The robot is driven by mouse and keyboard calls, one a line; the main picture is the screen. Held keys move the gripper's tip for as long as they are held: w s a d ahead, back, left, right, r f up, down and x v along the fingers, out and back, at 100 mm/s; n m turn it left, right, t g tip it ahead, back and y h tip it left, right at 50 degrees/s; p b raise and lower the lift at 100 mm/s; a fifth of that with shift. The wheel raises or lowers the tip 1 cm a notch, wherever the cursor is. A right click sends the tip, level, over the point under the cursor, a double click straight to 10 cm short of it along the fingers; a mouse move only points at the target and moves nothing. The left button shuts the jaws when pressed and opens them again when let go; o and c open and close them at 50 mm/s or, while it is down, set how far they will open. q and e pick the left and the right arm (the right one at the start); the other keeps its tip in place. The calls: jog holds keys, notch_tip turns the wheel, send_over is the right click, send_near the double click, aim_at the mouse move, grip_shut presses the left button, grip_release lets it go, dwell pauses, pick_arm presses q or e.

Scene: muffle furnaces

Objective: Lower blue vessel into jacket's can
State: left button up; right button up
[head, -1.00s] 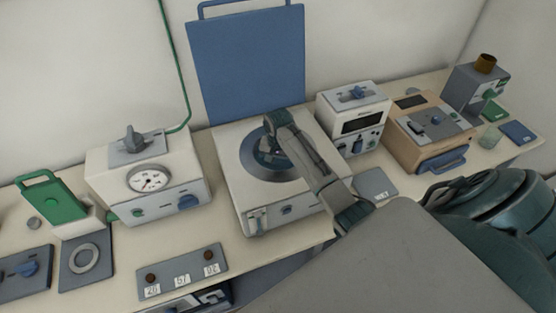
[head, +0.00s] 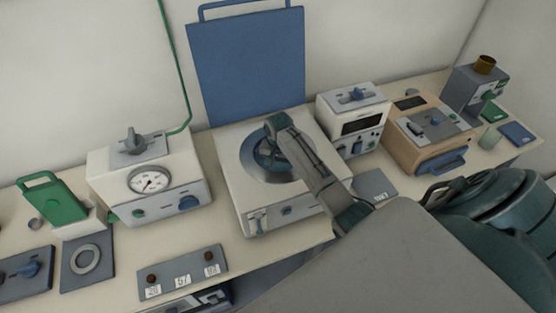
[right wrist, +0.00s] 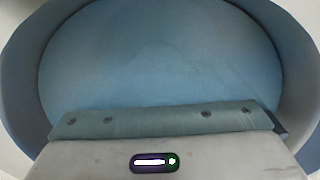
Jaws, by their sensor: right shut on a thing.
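The jacket (head: 228,146) is a cream box with a round opening in its top and a tall blue lid (head: 250,65) standing open behind it. My right gripper (right wrist: 160,120) is shut on the blue vessel (right wrist: 160,65), whose pale blue round inside fills most of the right wrist view. In the head view the vessel (head: 262,152) shows as a bluish round shape within the jacket's opening, partly covered by my right wrist and arm. How deep it sits and whether it touches the can wall cannot be told. My left gripper is out of view.
A cream box with a dial gauge (head: 150,181) stands left of the jacket. A white box with a dark display (head: 362,122) and a tan box (head: 425,150) stand to its right. A grey labelled panel (head: 183,272) lies in front, left of my arm.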

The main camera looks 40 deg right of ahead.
dwell(0.3)
jog(key=o, duration=1.3)
jog(key=shift+o, duration=0.5)
notch_tip(320, 180, up, 11)
jog(key=b, duration=0.3)
